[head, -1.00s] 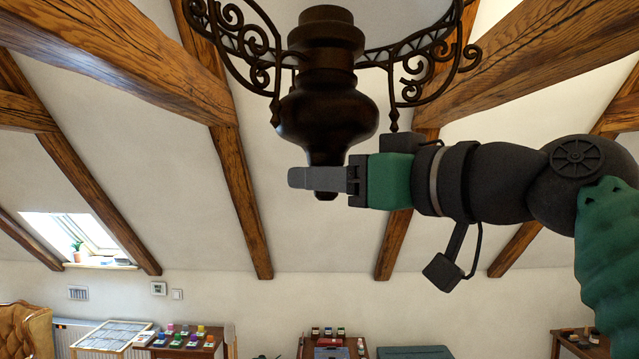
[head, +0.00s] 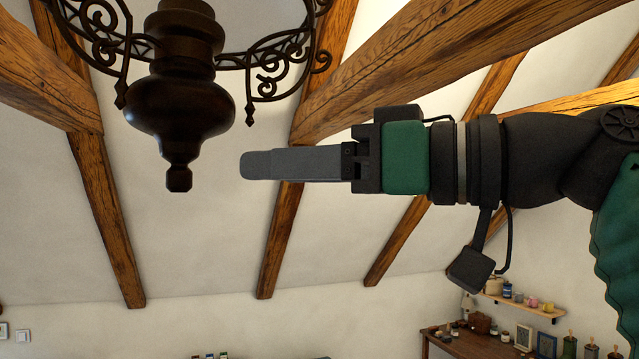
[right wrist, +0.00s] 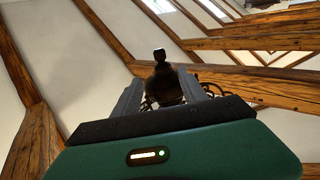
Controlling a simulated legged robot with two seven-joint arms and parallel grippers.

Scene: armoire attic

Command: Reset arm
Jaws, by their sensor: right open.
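My right gripper (head: 246,166) reaches in from the right in the head view, level and pointing left. It is seen from the side, with its grey fingers held in the air and nothing on them. In the right wrist view my right gripper (right wrist: 172,90) shows its two fingers apart, with the dark lamp body visible beyond and between them. My left gripper is not in view.
A dark hanging lamp (head: 180,105) with scrolled ironwork (head: 285,70) hangs left of the gripper, apart from it in the head view. Wooden roof beams (head: 460,55) slope above. A desk (head: 465,345) and a shelf (head: 525,305) stand low at the right.

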